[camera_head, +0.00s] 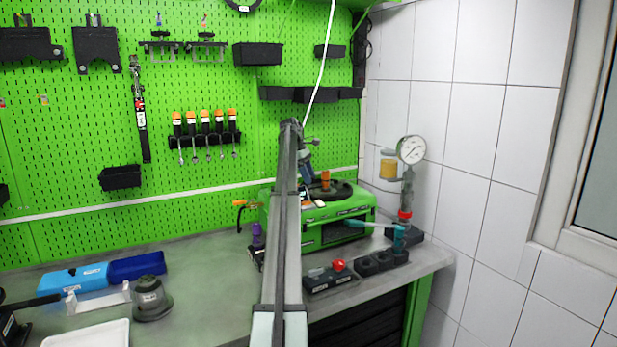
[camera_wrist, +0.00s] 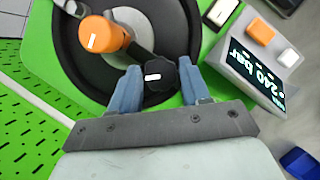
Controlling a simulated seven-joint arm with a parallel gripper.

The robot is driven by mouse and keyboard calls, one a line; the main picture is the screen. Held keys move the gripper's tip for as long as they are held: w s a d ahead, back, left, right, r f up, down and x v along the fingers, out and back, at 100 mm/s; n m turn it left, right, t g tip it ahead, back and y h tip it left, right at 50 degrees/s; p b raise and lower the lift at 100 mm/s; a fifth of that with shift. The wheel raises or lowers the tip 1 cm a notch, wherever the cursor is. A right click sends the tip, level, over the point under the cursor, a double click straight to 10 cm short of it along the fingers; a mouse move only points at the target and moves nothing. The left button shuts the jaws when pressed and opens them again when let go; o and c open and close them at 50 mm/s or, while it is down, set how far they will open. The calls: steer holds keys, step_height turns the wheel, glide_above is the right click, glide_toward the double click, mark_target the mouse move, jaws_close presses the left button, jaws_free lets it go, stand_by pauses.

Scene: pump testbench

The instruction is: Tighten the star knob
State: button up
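The star knob (camera_wrist: 160,78) is small and black with a pale mark on its top, in the middle of the wrist view. My gripper (camera_wrist: 160,75) has its two blue fingers on either side of the knob, with the knob filling nearly all of the space between the tips. I cannot tell whether the fingers press on it. In the head view my gripper (camera_head: 307,178) is over the green pump testbench (camera_head: 345,235). The knob cannot be made out there, and my arm covers part of the bench.
An orange-topped part (camera_wrist: 105,34) stands close left of the knob on the black round plate (camera_wrist: 82,65). A display (camera_wrist: 258,78) reading "240 bar" is at right.

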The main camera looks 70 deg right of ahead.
steer(key=shift+o, duration=1.4)
steer(key=shift+n, duration=0.3)
steer(key=n, duration=0.1)
steer(key=n+h, duration=0.1)
steer(key=n, duration=0.1)
steer(key=n+h, duration=0.1)
steer(key=n, duration=0.1)
steer(key=shift+a+t, duration=0.25)
steer(key=shift+t, duration=0.15)
steer(key=n+h, duration=0.1)
steer(key=n, duration=0.1)
steer(key=shift+s+n, duration=0.1)
steer(key=shift+n, duration=0.3)
steer(key=shift+r+n+t, duration=0.15)
steer(key=shift+n+t, duration=0.15)
steer(key=shift+n, duration=0.1)
steer(key=v, duration=1.4)
steer(key=w+a+r+n+t, duration=0.1)
steer(key=w+a+n+t, duration=0.1)
steer(key=w+a, duration=0.7)
steer(key=w+a+r+n+t, duration=0.1)
steer(key=w+a+t, duration=0.3)
steer(key=w+a, duration=0.4)
steer(key=shift+w+a+r+n, duration=0.35)
steer(key=shift+w+a+n, duration=0.05)
steer(key=shift+w, duration=1.25)
